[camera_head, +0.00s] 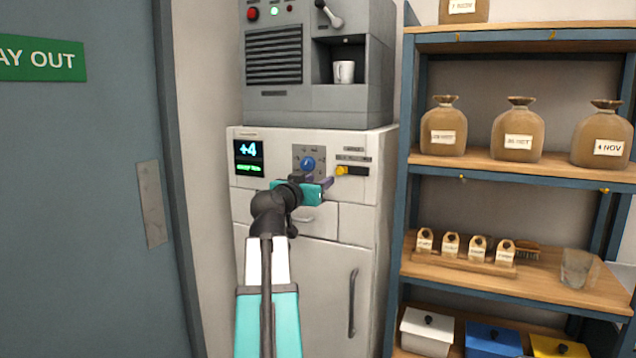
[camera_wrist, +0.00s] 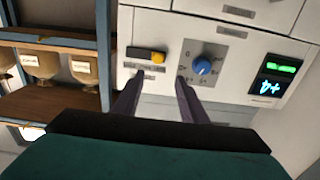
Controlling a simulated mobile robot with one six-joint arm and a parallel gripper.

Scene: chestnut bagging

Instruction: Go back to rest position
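My gripper (camera_head: 308,182) is extended in front of the white cabinet (camera_head: 356,223), just below its blue knob (camera_head: 307,164). In the wrist view my gripper (camera_wrist: 158,104) has its two dark fingers apart with nothing between them. The blue knob (camera_wrist: 201,66) lies beyond the fingertips there, slightly right of centre. A yellow slider (camera_head: 342,170) in a black slot is to the right of the knob; it also shows in the wrist view (camera_wrist: 158,57), where the picture is turned over. The display (camera_head: 248,159) reads +4, with a green line below it.
A grey machine (camera_head: 362,104) with a white cup (camera_head: 344,71) stands on the cabinet. A shelf (camera_head: 528,168) on the right holds labelled sacks, small tagged blocks, a glass (camera_head: 577,268) and coloured boxes. A blue-grey door (camera_head: 75,190) is on the left.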

